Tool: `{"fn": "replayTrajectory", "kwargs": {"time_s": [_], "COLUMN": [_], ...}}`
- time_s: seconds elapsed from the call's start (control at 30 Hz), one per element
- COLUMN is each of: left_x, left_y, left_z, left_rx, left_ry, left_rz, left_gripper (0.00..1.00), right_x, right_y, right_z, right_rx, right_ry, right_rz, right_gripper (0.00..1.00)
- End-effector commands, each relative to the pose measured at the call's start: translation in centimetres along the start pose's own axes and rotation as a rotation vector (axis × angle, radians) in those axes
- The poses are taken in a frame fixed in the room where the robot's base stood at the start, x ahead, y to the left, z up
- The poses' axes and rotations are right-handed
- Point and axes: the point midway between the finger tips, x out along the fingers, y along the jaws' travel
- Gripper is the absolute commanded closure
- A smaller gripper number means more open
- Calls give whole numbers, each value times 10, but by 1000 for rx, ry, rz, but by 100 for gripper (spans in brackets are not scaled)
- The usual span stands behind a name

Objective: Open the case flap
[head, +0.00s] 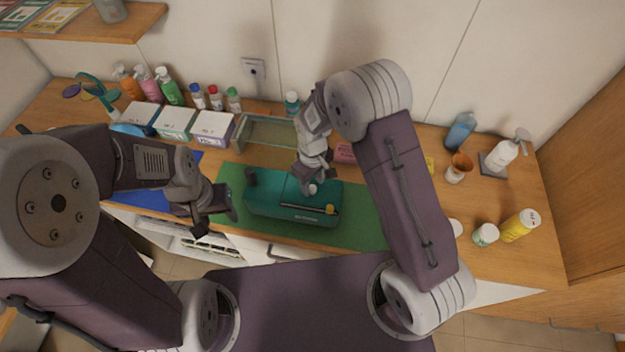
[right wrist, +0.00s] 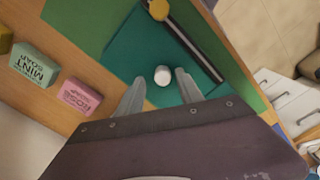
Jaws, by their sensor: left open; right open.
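A teal case (head: 290,212) lies on a green mat (head: 362,222) at the counter's front. A dark bar with a yellow end lies along its front side. A white round knob (right wrist: 162,75) stands on the teal surface, and it also shows in the head view (head: 312,189). My right gripper (right wrist: 158,88) is open above the case, its two fingers on either side of the white knob. I cannot tell whether they touch it. My left gripper (head: 232,203) is open and empty, left of the case over the mat's left edge.
A glass-sided tray (head: 268,134) and several boxes stand behind the case. Pump bottles (head: 150,84) line the back left. A pink soap box (right wrist: 79,95) and a green soap box (right wrist: 33,65) lie near the mat. Bottles and a yellow container (head: 520,225) stand at the right.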

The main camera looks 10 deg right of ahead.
Motion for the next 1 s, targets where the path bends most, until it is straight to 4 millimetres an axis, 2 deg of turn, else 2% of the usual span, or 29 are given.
{"fn": "replayTrajectory", "kwargs": {"time_s": [0.27,0.3,0.43,0.47,1.0], "left_x": [-1,-1,-1,-1,-1], "left_y": [0,0,0,0,0], "left_z": [0,0,0,0,0], "left_rx": [0,0,0,0,0], "left_ry": [0,0,0,0,0], "left_rz": [0,0,0,0,0], "left_gripper": [48,48,48,48,48], "right_x": [5,5,5,5,6], "right_y": [0,0,0,0,0], "right_z": [0,0,0,0,0], "right_rx": [0,0,0,0,0], "right_ry": [1,1,0,0,0], "right_rz": [0,0,0,0,0], "right_gripper": [57,60,96,100,100]}}
